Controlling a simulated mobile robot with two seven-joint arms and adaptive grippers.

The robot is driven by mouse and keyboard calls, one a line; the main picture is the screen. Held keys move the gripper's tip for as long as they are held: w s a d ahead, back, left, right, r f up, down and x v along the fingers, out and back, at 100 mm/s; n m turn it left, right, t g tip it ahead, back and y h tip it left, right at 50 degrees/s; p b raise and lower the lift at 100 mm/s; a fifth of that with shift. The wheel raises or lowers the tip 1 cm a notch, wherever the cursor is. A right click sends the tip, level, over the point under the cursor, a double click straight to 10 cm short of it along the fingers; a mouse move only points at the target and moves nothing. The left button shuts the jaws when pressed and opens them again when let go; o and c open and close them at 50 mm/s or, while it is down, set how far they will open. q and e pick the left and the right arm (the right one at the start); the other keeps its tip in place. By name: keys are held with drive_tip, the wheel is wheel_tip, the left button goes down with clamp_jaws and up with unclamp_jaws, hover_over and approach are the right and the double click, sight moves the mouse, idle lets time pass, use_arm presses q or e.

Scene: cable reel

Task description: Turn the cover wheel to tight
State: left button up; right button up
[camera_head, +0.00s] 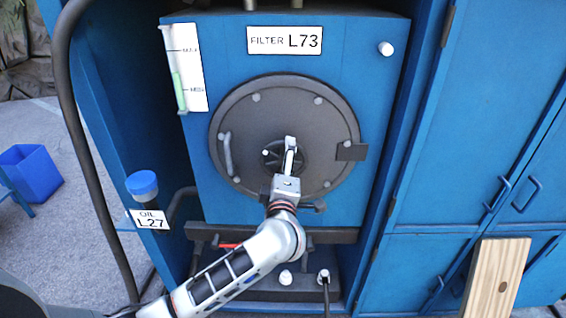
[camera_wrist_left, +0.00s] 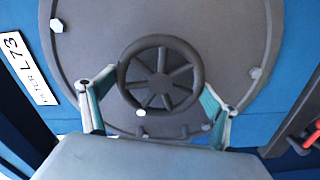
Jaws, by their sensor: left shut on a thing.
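The dark cover wheel (camera_head: 269,158) sits at the middle of the round grey filter cover (camera_head: 246,116), below the FILTER L73 label (camera_head: 285,40). My left gripper (camera_head: 290,145) is at the wheel, hiding part of it. In the left wrist view, the spoked wheel (camera_wrist_left: 160,75) lies between the two fingers of my left gripper (camera_wrist_left: 152,98), one finger on each side of its rim. A white dot (camera_wrist_left: 140,112) shows on the lower rim. The gripper is shut on the wheel. My right gripper is out of view.
A bent handle (camera_head: 227,154) is on the cover's left, and a dark latch block (camera_head: 351,152) is at its right edge. A blue-capped oil bottle (camera_head: 142,184) stands at left. A wooden plank (camera_head: 496,280) leans at lower right. A dark hose (camera_head: 78,140) runs down the left.

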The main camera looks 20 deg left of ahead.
use_arm(q)
drive_tip(key=m, duration=0.7)
drive_tip(key=f+m, duration=0.1)
drive_tip(key=m, duration=0.2)
drive_tip(key=shift+s, duration=0.1)
drive_tip(key=shift+a+m, duration=0.1)
drive_tip(key=shift+m, duration=0.3)
drive_tip(key=o, duration=0.9)
drive_tip(key=shift+a, duration=0.15)
drive_tip(key=shift+r, duration=0.1)
drive_tip(key=shift+r, duration=0.25)
drive_tip(key=v, duration=1.2)
